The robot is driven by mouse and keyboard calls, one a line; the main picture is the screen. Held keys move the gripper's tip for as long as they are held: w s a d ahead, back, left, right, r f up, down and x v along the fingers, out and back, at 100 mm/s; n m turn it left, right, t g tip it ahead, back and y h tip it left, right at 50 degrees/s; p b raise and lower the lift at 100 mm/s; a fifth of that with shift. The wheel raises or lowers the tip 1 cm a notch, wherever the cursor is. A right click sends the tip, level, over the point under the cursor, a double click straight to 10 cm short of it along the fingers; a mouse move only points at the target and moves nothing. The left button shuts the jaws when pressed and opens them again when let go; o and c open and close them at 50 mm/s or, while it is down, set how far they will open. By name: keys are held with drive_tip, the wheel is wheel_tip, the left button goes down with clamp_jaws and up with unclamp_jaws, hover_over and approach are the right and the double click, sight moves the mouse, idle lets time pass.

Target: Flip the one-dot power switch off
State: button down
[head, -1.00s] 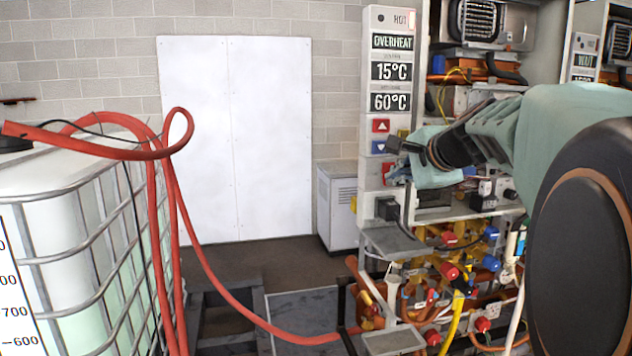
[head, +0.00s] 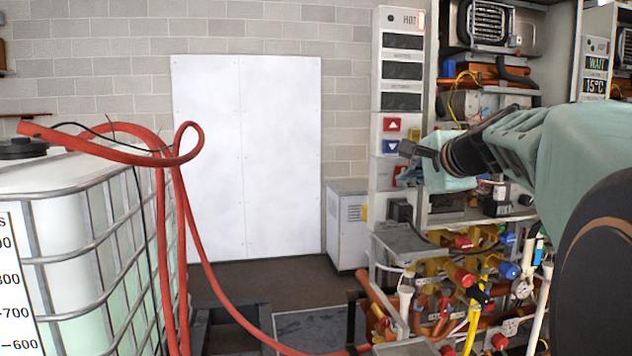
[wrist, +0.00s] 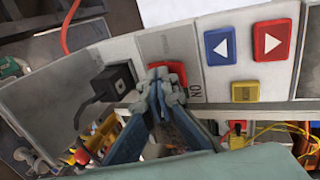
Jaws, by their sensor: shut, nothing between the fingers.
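The red power switch (wrist: 176,70) is on the white control panel (wrist: 225,85), beside black "ON" lettering, and is partly hidden by my fingers in the wrist view. In the head view a sliver of the switch (head: 399,178) shows below the blue arrow button. My gripper (wrist: 160,80) is shut and empty, with its fingertips at the switch; I cannot tell whether they touch it. In the head view my gripper (head: 410,150) is in front of the panel. The panel's displays (head: 402,70) are dark. I cannot make out a dot mark.
A red up button (head: 391,124), a blue down button (head: 390,147) and a yellow button (wrist: 245,91) are near the switch. A black plug (wrist: 115,80) sits on its other side. A second heater panel (head: 596,68) at right has lit displays. Pipes and valves crowd below.

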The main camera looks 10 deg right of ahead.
drive_tip(key=shift+r, duration=0.15)
drive_tip(key=shift+r+p, duration=0.7)
drive_tip(key=shift+r, duration=0.05)
